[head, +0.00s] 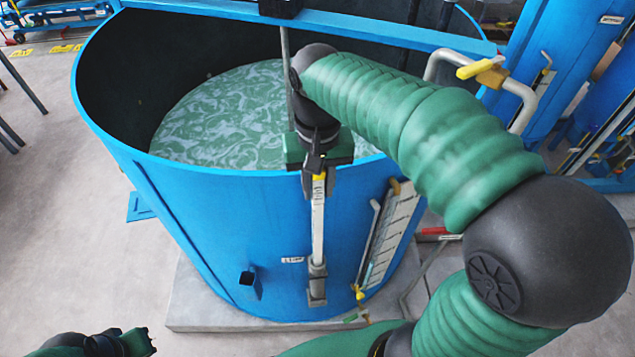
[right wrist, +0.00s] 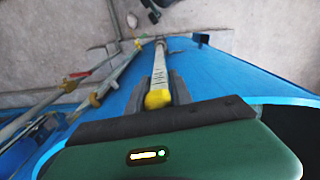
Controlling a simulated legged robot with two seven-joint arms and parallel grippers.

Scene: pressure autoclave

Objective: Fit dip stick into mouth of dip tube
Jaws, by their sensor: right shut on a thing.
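The dip stick (head: 318,225) is a pale graduated strip with a yellow top. It hangs nearly upright in front of the blue tank wall. My right gripper (head: 316,172) is shut on its top end; the yellow top (right wrist: 158,98) shows between the fingers in the right wrist view. A grey stepped piece (head: 317,286) is at the stick's lower end; I cannot tell whether it belongs to the stick or is a separate tube. I cannot clearly pick out the dip tube's mouth. My left gripper (head: 122,344) is low at the left, away from the stick, its jaw state unclear.
The open blue tank (head: 215,225) holds swirling green liquid (head: 225,115). A small blue square socket (head: 248,282) is on its wall. A gauge panel (head: 393,232) and pipes stand right of the stick. A pipe with a yellow-handled valve (head: 482,70) is by the rim.

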